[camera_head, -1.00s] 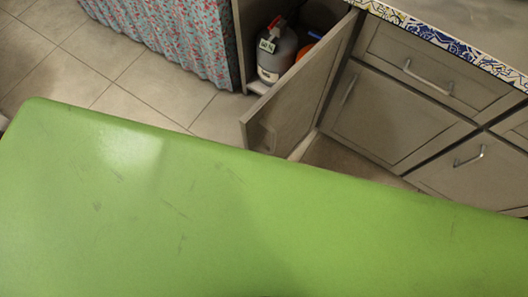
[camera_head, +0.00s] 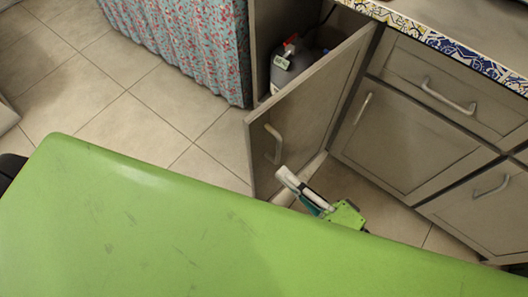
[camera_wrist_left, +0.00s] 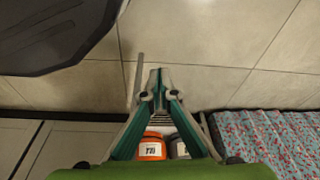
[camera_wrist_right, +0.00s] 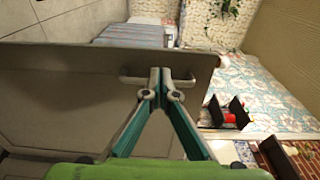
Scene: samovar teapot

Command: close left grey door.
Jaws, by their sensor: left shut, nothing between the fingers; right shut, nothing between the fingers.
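The left grey door (camera_head: 302,108) stands open in the head view, swung out from its cabinet, with a pale handle (camera_head: 273,143) on its outer face. My right gripper (camera_head: 283,176) is shut and empty near the lower part of that face. In the right wrist view, the door panel (camera_wrist_right: 65,90) fills the left side, and its handle (camera_wrist_right: 135,81) lies just beyond the shut fingertips (camera_wrist_right: 160,74); contact cannot be told. My left gripper (camera_wrist_left: 160,75) is shut and empty in its wrist view, with the thin door edge (camera_wrist_left: 138,78) beside it. It is hidden in the head view.
The open cabinet holds a grey canister (camera_head: 290,66) and an orange container (camera_wrist_left: 152,147). A flowered curtain (camera_head: 185,45) hangs left of it. Closed grey drawers (camera_head: 440,80) and a closed door (camera_head: 400,130) stand to the right. Tiled floor (camera_head: 130,125) is clear at the left.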

